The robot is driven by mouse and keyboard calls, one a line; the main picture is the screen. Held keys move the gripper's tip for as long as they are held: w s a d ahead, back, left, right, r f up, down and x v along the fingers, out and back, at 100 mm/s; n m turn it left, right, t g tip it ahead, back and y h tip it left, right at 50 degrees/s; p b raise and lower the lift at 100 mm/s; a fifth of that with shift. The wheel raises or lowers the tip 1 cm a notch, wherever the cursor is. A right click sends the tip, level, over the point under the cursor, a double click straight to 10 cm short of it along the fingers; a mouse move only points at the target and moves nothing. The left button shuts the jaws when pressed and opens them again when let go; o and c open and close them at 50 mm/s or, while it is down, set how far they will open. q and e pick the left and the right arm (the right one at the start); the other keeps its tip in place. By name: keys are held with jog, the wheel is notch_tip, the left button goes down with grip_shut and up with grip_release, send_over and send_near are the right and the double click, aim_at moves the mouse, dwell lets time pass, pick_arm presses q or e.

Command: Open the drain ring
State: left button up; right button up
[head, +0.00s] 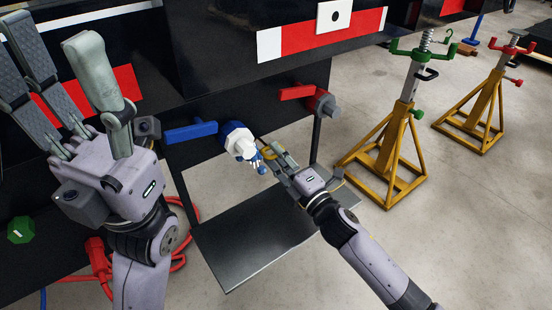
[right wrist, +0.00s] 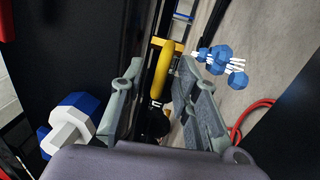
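A yellow drain ring (head: 268,153) hangs just below a blue and white fitting (head: 238,141) under the trailer frame. My right gripper (head: 275,157) is at the ring and partly hides it in the head view. In the right wrist view, a yellow curved piece (right wrist: 163,72), which looks like the ring, lies between the two grey fingers (right wrist: 160,90). Gaps show on both sides of it, so the right gripper looks open around it. My left gripper (head: 62,75) is raised close to the head camera at the left, with its fingers spread and empty.
A blue handle (head: 190,132) and a red handle (head: 297,92) stick out beside the fitting. A dark metal plate (head: 255,245) lies below my right gripper. Yellow jack stands (head: 385,165) stand at the right. A red hose (head: 180,215) coils at the lower left.

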jog(key=shift+w+a, duration=0.2)
jog(key=shift+w, duration=0.1)
jog(key=shift+c, duration=0.3)
grip_shut()
jog(key=shift+r, duration=0.2)
